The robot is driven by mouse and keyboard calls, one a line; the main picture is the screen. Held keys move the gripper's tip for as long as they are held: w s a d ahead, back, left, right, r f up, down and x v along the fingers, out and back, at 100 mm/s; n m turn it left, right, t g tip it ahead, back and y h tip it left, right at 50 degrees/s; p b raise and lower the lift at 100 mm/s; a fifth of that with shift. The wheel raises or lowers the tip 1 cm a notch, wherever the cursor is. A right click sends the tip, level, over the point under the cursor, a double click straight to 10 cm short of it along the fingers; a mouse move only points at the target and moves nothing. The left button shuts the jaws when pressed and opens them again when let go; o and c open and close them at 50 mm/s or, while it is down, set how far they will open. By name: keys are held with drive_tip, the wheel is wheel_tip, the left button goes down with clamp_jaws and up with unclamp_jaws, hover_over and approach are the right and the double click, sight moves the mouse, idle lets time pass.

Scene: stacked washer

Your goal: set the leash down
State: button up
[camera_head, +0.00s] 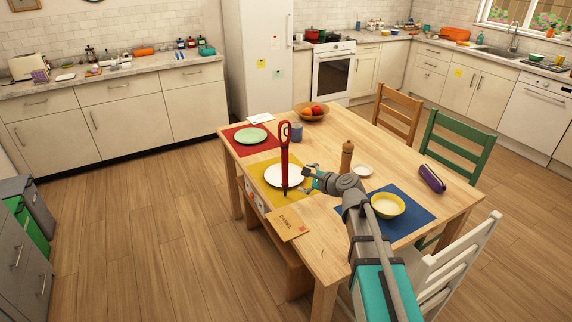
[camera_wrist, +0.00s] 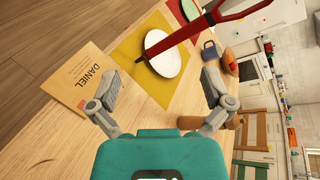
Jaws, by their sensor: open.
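The red leash (camera_head: 285,160) stands upright at the white plate (camera_head: 271,177) on the yellow placemat (camera_head: 262,188), its loop at the top and its dark tip low at the plate's near edge. In the wrist view the leash (camera_wrist: 202,25) crosses the plate (camera_wrist: 158,62), its upper part running out of the top. My gripper (camera_head: 306,181) is just right of the leash, over the table. In the wrist view its fingers (camera_wrist: 160,88) are spread wide, with nothing between them, and the leash lies beyond them. I cannot tell what supports the leash.
The wooden table (camera_head: 326,190) also holds an envelope marked DANIEL (camera_head: 289,224), a pepper mill (camera_head: 347,157), a blue mug (camera_head: 297,132), a fruit bowl (camera_head: 312,113), a yellow bowl (camera_head: 387,206) and a purple case (camera_head: 432,178). Chairs line the right side. Bare wood shows near the envelope.

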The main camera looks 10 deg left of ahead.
sight(285, 142)
drive_tip(key=w+a+r+m+t, duration=0.1)
drive_tip(key=w+r+m+t, duration=0.4)
drive_tip(key=m, duration=0.7)
drive_tip(key=shift+w+r, duration=0.6)
drive_tip(key=shift+w, duration=0.5)
drive_tip(key=shift+w, duration=0.15)
drive_tip(key=x, duration=0.8)
drive_tip(key=shift+w, duration=0.2)
drive_tip(key=shift+a, duration=0.15)
drive_tip(key=shift+x, duration=2.55)
drive_tip(key=shift+r, duration=0.15)
drive_tip(key=c, duration=1.3)
